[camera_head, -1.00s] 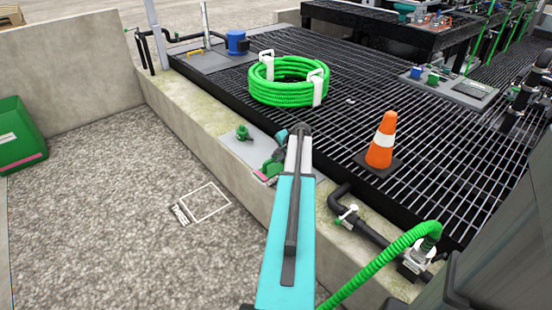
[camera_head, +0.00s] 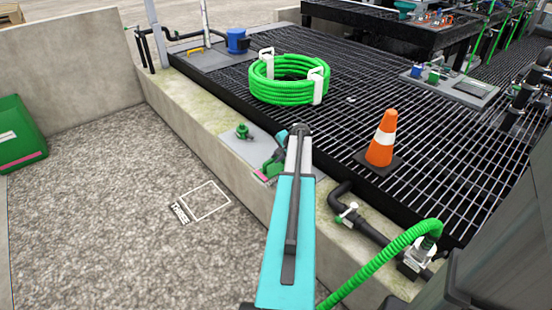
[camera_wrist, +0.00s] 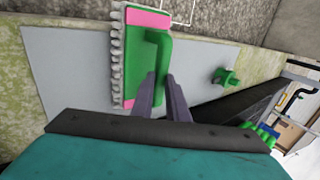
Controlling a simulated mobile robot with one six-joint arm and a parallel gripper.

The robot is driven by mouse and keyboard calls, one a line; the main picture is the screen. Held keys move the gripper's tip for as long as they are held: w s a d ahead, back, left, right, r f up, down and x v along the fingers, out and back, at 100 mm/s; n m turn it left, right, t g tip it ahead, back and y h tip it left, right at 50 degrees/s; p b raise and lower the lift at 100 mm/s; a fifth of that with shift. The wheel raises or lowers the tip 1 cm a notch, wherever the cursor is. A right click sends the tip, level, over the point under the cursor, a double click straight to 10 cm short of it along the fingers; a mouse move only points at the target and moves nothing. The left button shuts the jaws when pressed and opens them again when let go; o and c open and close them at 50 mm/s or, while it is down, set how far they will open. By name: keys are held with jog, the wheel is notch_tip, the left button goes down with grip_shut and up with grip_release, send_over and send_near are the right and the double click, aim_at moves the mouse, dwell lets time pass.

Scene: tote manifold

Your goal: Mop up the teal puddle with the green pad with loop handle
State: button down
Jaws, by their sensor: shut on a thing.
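The green pad with loop handle (camera_wrist: 133,65) has pink ends and a grey fringe along one long side. It is over the grey plate (camera_wrist: 75,60), which lies on the concrete ledge. My gripper (camera_wrist: 159,80) is shut on the pad's green handle. I cannot tell whether the pad touches the plate. In the head view my arm partly hides the pad (camera_head: 272,167) at the ledge's edge. I see no teal puddle in either view; parts of the plate are hidden by the pad and my arm.
A green knob fitting (camera_head: 242,132) stands on the plate beside the pad. A coiled green hose (camera_head: 285,90) and an orange cone (camera_head: 382,140) are on the black grating. A black pipe (camera_head: 365,225) runs along the ledge. The gravel (camera_head: 110,230) at left is mostly clear.

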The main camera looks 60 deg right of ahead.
jog(key=shift+f, duration=0.3)
jog(key=shift+d, duration=0.1)
jog(key=shift+s+d+p, duration=0.2)
jog(key=shift+s+d, duration=0.1)
jog(key=shift+d, duration=0.55)
jog(key=shift+s+d+p, duration=0.15)
jog(key=shift+s+d, duration=0.1)
jog(key=shift+d, duration=0.6)
jog(key=shift+s+d, duration=0.2)
jog(key=shift+d, duration=0.4)
jog(key=shift+s+d+f+p, duration=0.1)
jog(key=shift+s+d+p, duration=0.15)
jog(key=shift+d, duration=0.35)
jog(key=shift+s+d+f+p, duration=0.1)
jog(key=shift+s+d, duration=0.1)
jog(key=shift+d, duration=0.35)
jog(key=shift+s+d, duration=0.1)
